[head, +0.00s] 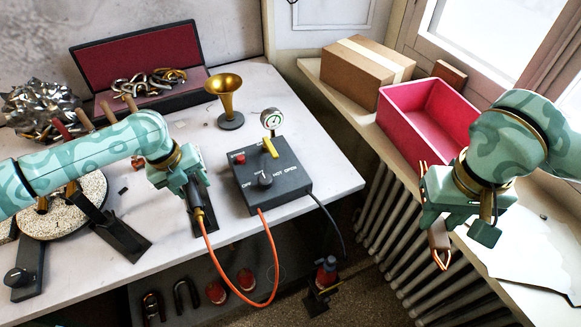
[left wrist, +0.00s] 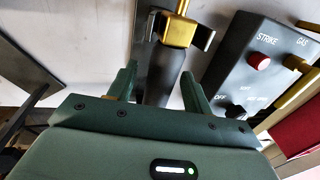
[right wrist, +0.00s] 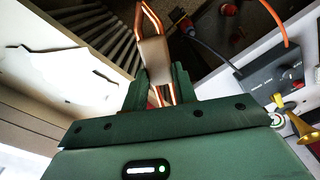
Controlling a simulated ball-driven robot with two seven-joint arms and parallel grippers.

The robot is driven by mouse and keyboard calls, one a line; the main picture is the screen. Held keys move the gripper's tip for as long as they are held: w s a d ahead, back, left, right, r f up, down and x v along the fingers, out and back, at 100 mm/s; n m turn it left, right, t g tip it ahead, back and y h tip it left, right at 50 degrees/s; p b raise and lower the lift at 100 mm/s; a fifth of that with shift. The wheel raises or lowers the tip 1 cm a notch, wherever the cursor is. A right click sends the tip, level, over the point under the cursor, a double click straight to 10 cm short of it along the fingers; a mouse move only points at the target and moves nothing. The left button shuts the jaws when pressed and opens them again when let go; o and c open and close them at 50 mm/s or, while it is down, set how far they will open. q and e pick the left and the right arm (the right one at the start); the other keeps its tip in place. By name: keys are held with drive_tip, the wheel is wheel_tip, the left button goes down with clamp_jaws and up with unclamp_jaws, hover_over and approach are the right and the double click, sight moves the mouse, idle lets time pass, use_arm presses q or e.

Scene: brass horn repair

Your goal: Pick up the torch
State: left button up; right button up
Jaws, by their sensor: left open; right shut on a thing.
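The torch, a dark handle with a brass part (head: 199,217) and an orange hose, rests at a black stand (head: 212,222) on the front of the white bench. My left gripper (head: 196,196) is right over it and hides much of it. In the left wrist view the dark handle (left wrist: 162,72) lies between the open fingers of my left gripper (left wrist: 158,84), and a metal clip (left wrist: 180,32) is around its brass tube. My right gripper (head: 438,226) is shut on a copper-coloured wire loop with a pale block (right wrist: 154,54), held over the radiator.
A dark control box (head: 272,175) with a red button and a gauge stands right of the torch. The orange hose (head: 275,270) hangs below the bench edge. A brass bell (head: 225,92), a pink bin (head: 428,118) and a cardboard box (head: 360,70) stand further back.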

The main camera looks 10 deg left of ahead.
use_arm(q)
drive_tip(key=shift+s+r, duration=0.1)
drive_tip(key=shift+s, duration=0.05)
drive_tip(key=c, duration=0.6)
use_arm(e)
drive_tip(key=shift+s+r, duration=0.15)
use_arm(q)
drive_tip(key=c, duration=0.4)
